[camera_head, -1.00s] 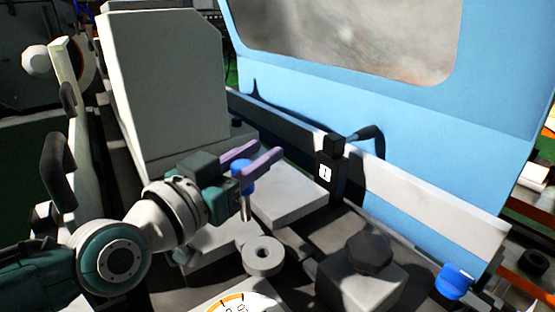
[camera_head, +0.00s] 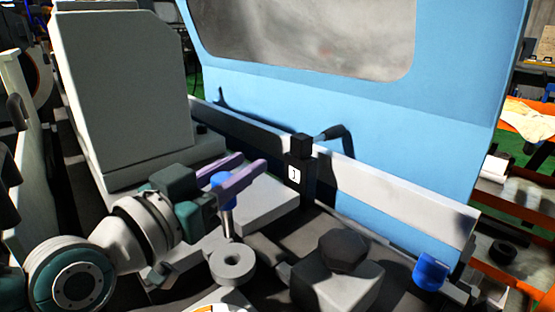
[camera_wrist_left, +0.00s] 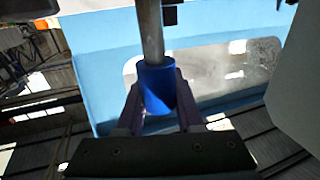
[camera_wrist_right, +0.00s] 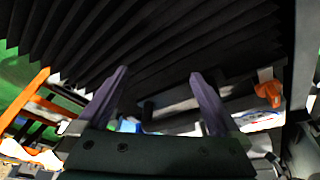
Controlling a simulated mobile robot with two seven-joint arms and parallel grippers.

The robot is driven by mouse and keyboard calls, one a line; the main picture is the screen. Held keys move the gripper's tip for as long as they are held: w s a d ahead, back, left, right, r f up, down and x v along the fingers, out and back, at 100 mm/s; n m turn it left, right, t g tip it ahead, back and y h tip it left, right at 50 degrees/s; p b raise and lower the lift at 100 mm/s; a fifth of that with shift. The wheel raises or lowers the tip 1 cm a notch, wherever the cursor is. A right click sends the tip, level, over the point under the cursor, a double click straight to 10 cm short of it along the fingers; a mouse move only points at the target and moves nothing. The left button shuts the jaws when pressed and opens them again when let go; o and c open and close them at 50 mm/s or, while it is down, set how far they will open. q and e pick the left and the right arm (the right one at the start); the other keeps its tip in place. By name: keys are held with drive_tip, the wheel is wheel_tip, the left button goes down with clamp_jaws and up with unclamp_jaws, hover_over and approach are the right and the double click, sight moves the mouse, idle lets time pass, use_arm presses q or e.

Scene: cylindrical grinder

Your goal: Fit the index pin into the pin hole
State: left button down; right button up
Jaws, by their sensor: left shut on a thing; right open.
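The index pin has a blue head (camera_head: 222,190) and a bare metal shank pointing down. My left gripper (camera_head: 249,164) is shut on the blue head and holds the pin nearly upright. The left wrist view shows the blue head (camera_wrist_left: 158,88) between the fingers, with the metal shank leading away from it. A grey round collar with a dark central hole (camera_head: 232,264) lies just below the pin. The shank's lower end is at the collar's far rim in the picture; I cannot tell whether it touches. My right gripper (camera_wrist_right: 160,76) is open and empty, outside the head view.
A black post with a white label (camera_head: 294,174) stands behind the pin to the right. A grey block with a dark knob (camera_head: 343,252) is right of the collar. A blue knob (camera_head: 430,271) sits farther right. A large grey housing (camera_head: 122,95) rises at the left.

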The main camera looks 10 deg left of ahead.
sight(231, 215)
use_arm(q)
drive_tip(key=shift+f+b, duration=1.3)
drive_tip(key=shift+f, duration=0.4)
use_arm(e)
drive_tip(key=shift+f, duration=1.7)
use_arm(q)
drive_tip(key=shift+f+b, duration=1.2)
drive_tip(key=shift+f, duration=0.2)
use_arm(e)
drive_tip(key=shift+f, duration=1.2)
use_arm(q)
drive_tip(key=shift+r, duration=0.15)
use_arm(e)
drive_tip(key=shift+r, duration=0.15)
use_arm(q)
drive_tip(key=shift+r+p, duration=1)
drive_tip(key=shift+p, duration=0.15)
use_arm(e)
drive_tip(key=shift+r, duration=1)
use_arm(q)
drive_tip(key=shift+f+b, duration=1.05)
drive_tip(key=shift+f, duration=0.15)
use_arm(e)
drive_tip(key=shift+f, duration=1.05)
use_arm(q)
drive_tip(key=shift+c, duration=2.4)
unclamp_jaws()
drive_tip(key=shift+r, duration=0.1)
use_arm(e)
drive_tip(key=shift+r, duration=0.1)
